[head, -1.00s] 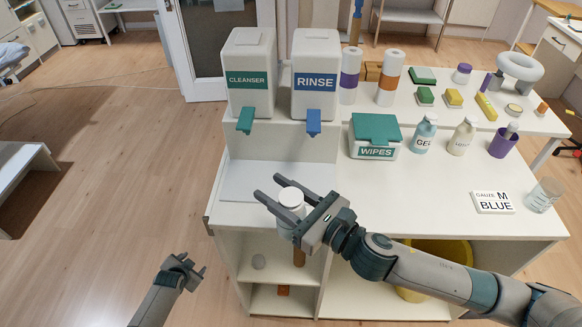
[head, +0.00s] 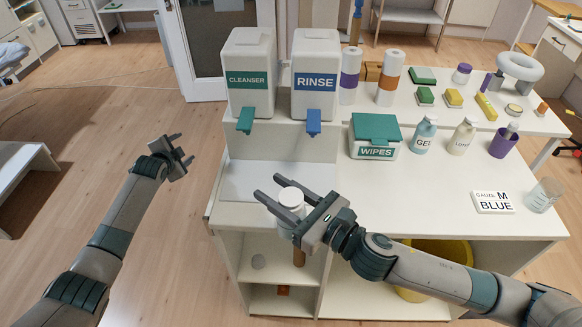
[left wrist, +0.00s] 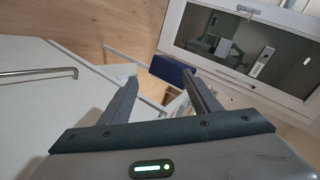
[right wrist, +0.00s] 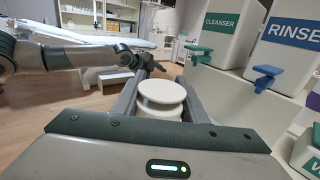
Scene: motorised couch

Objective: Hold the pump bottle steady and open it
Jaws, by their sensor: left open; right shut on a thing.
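A white bottle with a round flat white cap (head: 291,197) is upright between the fingers of my right gripper (head: 268,187), at the front left of the counter. My right gripper is shut on it. In the right wrist view the cap (right wrist: 161,91) sits between the two fingers. The lower body is partly hidden by the gripper, and I cannot tell whether its base touches anything. No pump head shows on it. My left gripper (head: 181,153) is open and empty, over the floor left of the counter and apart from the bottle.
The cleanser dispenser (head: 249,60) and rinse dispenser (head: 315,60) stand on a raised step behind the bottle, with spouts overhanging. The counter's front middle is clear.

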